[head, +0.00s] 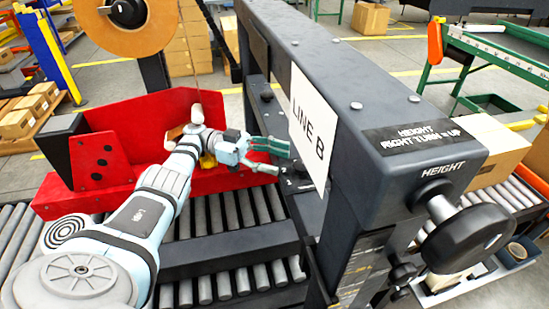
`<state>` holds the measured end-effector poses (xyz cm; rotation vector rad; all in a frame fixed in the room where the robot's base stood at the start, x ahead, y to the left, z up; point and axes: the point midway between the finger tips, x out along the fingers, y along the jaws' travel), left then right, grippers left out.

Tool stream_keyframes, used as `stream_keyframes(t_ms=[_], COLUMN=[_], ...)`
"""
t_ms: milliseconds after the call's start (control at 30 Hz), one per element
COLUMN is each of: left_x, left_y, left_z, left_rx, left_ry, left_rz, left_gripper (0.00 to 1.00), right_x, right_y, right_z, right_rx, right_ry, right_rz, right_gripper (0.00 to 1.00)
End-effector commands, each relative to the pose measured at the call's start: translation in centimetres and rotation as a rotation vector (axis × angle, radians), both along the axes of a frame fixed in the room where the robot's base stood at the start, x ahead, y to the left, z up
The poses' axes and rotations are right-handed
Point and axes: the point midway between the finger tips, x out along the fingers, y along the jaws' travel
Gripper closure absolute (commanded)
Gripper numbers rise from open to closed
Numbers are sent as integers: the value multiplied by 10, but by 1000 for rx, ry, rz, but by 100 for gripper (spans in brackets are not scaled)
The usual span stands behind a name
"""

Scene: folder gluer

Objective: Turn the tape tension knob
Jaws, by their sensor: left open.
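My left gripper (282,160) is open, with its fingers pointing right toward the dark machine frame beside the white LINE B sheet (311,125). Small dark parts (297,183) lie just past the fingertips, partly hidden by the sheet and frame; I cannot tell whether the gripper touches them. A brown tape roll (163,25) with a black hub (124,12) hangs at the upper left. No knob in view can be read as the tape tension knob. A large black knob (465,238) at the right is labelled HEIGHT. My right gripper is not in view.
The thick dark beam (345,80) runs from top middle to lower right, beside my gripper. A red housing (130,130) stands behind my left arm. Roller conveyors (237,283) lie below. Smaller black knobs (403,273) sit under the beam's end. Cardboard boxes (483,145) stand at right.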

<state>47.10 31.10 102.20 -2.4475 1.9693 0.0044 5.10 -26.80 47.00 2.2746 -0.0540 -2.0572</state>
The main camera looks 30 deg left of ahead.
Motion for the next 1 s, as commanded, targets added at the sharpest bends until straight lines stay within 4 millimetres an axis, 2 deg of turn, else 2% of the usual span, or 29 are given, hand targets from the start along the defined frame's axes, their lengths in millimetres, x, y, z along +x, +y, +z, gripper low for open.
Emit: stream_keyframes(t_ms=[100, 367, 467, 567, 667, 733, 867, 933, 1000], left_x=[-2, -3, 0, 4, 3, -5, -25, -40, -57], left_y=[6, 7, 7, 6, 5, 4, 42, 62, 83], left_z=[1, 1, 7, 25, 61, 95, 71, 60, 48], left_rx=[-3, -3, -18, -67, -177, -296, -279, -250, -201], left_ry=[0, -2, -37, -127, -216, -256, -230, -206, -169], left_rz=[0, 0, 22, 81, 146, 180, 390, 503, 614], left_gripper=[45, 45, 45, 45, 45, 45, 45, 53, 65], right_x=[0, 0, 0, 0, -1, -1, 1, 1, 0], right_y=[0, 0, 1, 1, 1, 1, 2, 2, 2], right_z=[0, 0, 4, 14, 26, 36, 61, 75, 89], right_rx=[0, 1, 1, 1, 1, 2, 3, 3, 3], right_ry=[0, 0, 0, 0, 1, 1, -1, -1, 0], right_rz=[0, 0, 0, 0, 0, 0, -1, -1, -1], right_gripper=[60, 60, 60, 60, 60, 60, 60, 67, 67])
